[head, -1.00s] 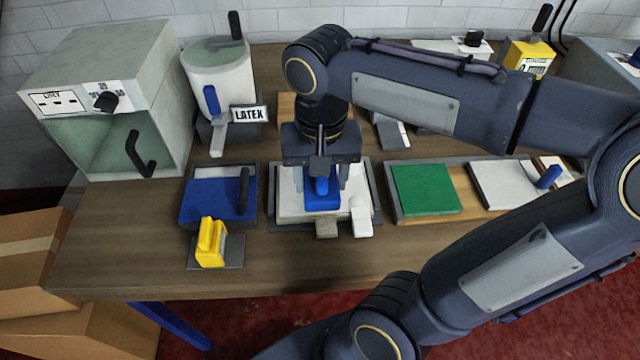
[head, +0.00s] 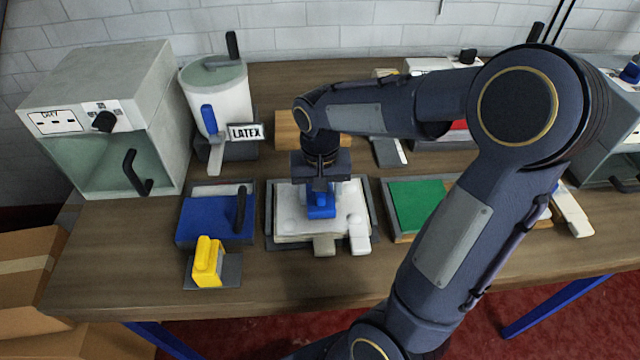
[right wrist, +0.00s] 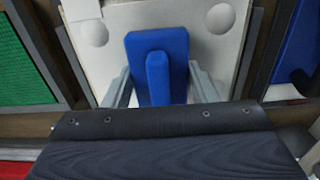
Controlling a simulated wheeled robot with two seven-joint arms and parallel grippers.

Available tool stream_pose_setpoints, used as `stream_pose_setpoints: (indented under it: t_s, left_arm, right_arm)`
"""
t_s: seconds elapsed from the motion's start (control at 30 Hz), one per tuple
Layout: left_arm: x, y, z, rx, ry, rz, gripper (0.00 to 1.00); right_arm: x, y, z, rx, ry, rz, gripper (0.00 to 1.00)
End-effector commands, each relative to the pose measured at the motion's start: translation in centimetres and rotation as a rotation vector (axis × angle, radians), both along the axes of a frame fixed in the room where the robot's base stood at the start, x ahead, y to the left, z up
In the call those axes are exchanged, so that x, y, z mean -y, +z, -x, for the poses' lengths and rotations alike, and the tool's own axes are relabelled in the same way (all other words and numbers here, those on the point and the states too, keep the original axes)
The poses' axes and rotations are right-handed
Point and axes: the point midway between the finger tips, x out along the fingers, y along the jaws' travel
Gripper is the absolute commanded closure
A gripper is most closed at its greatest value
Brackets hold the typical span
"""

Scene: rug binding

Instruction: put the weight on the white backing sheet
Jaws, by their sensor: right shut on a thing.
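The blue weight (head: 321,210), a flat block with an upright grip, is over the white backing sheet (head: 292,212) in the middle of the table. My right gripper (head: 321,190) points down and is shut on the weight's grip. In the right wrist view the weight (right wrist: 134,48) shows between the grey fingers, with the white sheet (right wrist: 205,50) behind it. I cannot tell whether the weight touches the sheet. The sheet lies in a dark-rimmed tray (head: 374,215). My left gripper is not in view.
Left of the tray are a blue pad (head: 205,218) with a dark handle and a yellow block (head: 207,262). A green mat (head: 415,203) lies to the right, partly behind my arm. A latex pot (head: 225,105) and a grey cabinet (head: 95,125) stand at back left.

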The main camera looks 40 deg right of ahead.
Motion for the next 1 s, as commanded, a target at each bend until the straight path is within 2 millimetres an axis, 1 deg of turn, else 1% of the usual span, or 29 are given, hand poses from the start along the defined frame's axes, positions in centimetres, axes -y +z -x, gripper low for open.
stream_pose_setpoints:
  t_s: [0.1, 0.3, 0.47, 0.5, 0.63, 0.9, 1.0]
  left_arm:
    - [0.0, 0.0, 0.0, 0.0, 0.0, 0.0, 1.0]
    - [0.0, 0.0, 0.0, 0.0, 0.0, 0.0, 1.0]
    - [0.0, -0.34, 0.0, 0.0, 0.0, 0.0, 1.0]
    - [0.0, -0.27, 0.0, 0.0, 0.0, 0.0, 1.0]
    - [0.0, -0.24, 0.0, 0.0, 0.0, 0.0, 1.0]
    - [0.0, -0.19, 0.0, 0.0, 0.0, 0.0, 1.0]
    - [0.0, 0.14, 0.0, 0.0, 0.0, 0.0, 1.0]
  right_arm:
    - [0.01, -0.3, -0.07, 0.004, 0.0, 0.0, 1.0]
    - [0.01, -0.28, -0.07, 0.004, 0.0, 0.0, 1.0]
    - [-0.01, -0.7, -0.06, 0.004, 0.0, 0.0, 1.0]
    - [-0.01, -0.72, 0.02, 0.001, 0.0, 0.001, 0.44]
    - [0.0, -0.7, 0.02, 0.001, 0.0, 0.001, 0.27]
    - [-0.01, -0.63, 0.02, 0.001, 0.0, 0.001, 0.26]
    - [0.0, -0.06, -0.01, 0.002, 0.0, 0.0, 0.26]
